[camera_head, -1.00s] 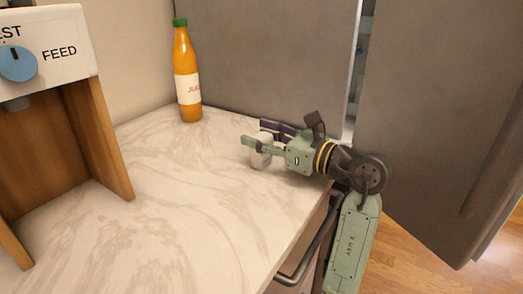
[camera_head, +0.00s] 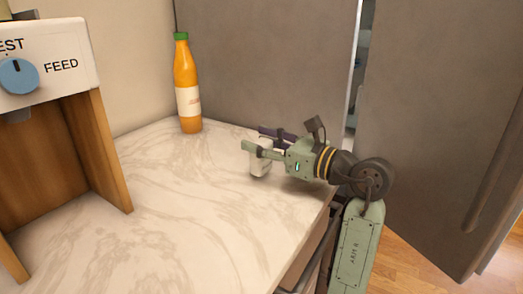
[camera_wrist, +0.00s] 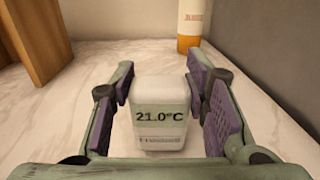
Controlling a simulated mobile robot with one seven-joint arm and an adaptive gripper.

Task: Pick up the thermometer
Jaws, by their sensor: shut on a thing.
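The thermometer (camera_head: 261,164) is a small white block standing upright on the marble counter near its right side. In the wrist view its face (camera_wrist: 160,117) reads 21.0°C. My gripper (camera_head: 261,149) reaches in from the right, with one finger on each side of the thermometer. The wrist view shows the purple finger pads (camera_wrist: 162,98) flanking it, and the gripper is shut on it. The near finger hides part of the thermometer in the head view. I cannot tell whether its base is clear of the counter.
An orange juice bottle (camera_head: 187,88) with a green cap stands at the back of the counter (camera_head: 190,220). A wooden-sided dispenser marked FEED (camera_head: 50,60) stands at the left. Large grey doors (camera_head: 270,60) rise behind. The middle of the counter is clear.

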